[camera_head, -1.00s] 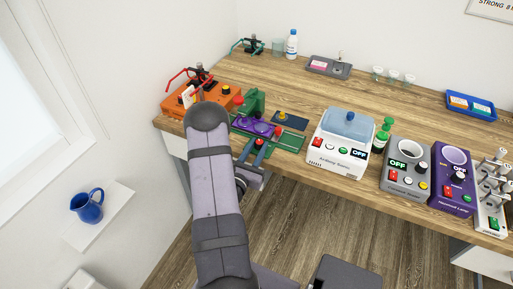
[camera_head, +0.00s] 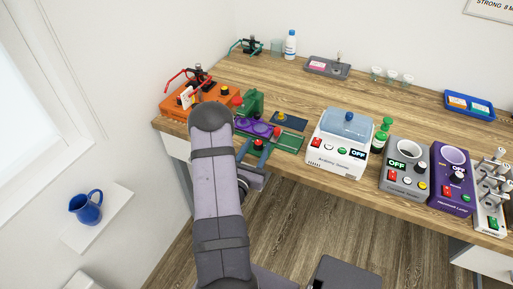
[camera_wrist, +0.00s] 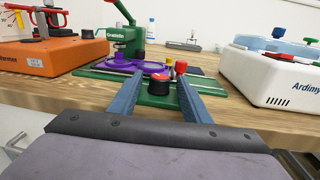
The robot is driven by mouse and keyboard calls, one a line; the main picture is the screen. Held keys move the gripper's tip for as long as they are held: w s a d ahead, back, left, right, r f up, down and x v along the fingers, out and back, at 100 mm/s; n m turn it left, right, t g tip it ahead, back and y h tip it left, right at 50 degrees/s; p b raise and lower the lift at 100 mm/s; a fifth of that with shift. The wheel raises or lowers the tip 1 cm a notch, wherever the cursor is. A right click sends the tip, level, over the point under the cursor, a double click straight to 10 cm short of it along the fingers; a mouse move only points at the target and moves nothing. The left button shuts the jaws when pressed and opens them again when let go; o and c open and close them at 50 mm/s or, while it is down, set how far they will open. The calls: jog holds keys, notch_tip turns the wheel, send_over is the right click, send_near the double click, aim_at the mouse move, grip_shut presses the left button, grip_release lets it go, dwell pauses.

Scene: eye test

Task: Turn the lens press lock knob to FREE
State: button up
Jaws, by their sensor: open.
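The green lens press (camera_wrist: 124,42) stands at the left of the bench in the wrist view, with purple rings (camera_wrist: 139,67) on its green base. In the head view the press (camera_head: 253,102) is just beyond my arm. A dark round knob with a red top (camera_wrist: 159,83) sits at the front of the base; I take it for the lock knob. Its red top also shows in the head view (camera_head: 258,144). My gripper (camera_wrist: 160,78) is open, its two blue fingers to either side of the knob, with gaps visible. No FREE marking is readable.
An orange device (camera_head: 203,97) stands left of the press. A white machine with a blue lid (camera_head: 338,160) stands to its right. A red-topped post (camera_wrist: 181,68) rises close to the right finger. The bench's front edge runs below the fingers.

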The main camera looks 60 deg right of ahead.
jog(key=a+b, duration=0.2)
jog(key=a, duration=0.5)
jog(key=shift+s+a, duration=0.15)
jog(key=shift+s, duration=0.2)
jog(key=s+a+r+m+g+y, duration=0.2)
jog(key=s+a+r+m+g, duration=0.1)
jog(key=s+r+m+g, duration=0.4)
jog(key=s+a+f+m+g+y+p, duration=0.1)
jog(key=a+m+g+y, duration=0.2)
jog(key=a+m+y, duration=0.35)
jog(key=w+a+f+m+t+y, duration=0.1)
jog(key=w+a+t+y, duration=0.1)
jog(key=a, duration=0.8)
jog(key=w+a+f+m+t+y+p, duration=0.1)
jog(key=w+a+m+t+y, duration=0.1)
jog(key=w+a, duration=0.5)
jog(key=w+a+f+m+t+y, duration=0.1)
jog(key=w+a+t+y, duration=0.3)
jog(key=a, duration=0.9)
jog(key=shift+w+m+y, duration=0.35)
jog(key=shift+m+y, duration=0.3)
jog(key=shift+y, duration=0.1)
